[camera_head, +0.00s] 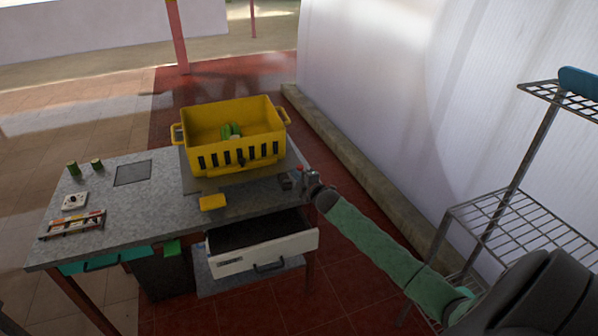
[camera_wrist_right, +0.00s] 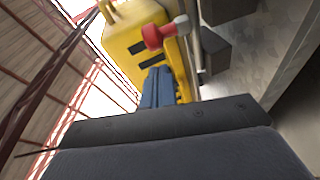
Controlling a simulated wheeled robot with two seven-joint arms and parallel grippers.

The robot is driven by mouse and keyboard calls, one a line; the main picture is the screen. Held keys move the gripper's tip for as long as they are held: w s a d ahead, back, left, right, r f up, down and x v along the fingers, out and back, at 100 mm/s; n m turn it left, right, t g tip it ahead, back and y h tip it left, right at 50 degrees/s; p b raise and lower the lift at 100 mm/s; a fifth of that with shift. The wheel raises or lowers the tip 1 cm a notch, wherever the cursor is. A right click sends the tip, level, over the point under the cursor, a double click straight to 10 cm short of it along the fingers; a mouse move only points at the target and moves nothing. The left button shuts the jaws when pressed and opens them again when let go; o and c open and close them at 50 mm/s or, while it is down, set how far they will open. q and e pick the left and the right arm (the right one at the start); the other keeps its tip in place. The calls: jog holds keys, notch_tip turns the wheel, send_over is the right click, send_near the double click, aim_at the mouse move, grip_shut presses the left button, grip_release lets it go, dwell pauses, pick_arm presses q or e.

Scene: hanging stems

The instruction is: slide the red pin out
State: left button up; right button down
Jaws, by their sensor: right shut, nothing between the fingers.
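The red pin (camera_wrist_right: 153,36) shows in the right wrist view as a red knob with a paler end beside a thin metal rod. In the head view a small red spot (camera_head: 300,167) shows at the table's right edge, by a dark grey block (camera_head: 286,182). My right gripper (camera_head: 310,176) is at that edge, close to the block. In the right wrist view its blue-grey fingers (camera_wrist_right: 159,86) are together and empty, with the red knob beyond their tips and apart from them in the picture. How deep the pin sits cannot be told. My left gripper is not in view.
A yellow crate (camera_head: 206,158) with green things inside stands at the table's back. A yellow block (camera_head: 213,203) lies near the front edge, above an open white-fronted drawer (camera_head: 262,251). A wire shelf (camera_head: 500,213) stands at right.

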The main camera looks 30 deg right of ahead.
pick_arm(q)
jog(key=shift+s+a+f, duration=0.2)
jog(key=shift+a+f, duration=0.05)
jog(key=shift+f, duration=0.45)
pick_arm(e)
jog(key=shift+w+d+f, duration=0.1)
jog(key=shift+w+d, duration=0.1)
jog(key=shift+d, duration=0.4)
jog(key=shift+d, duration=0.1)
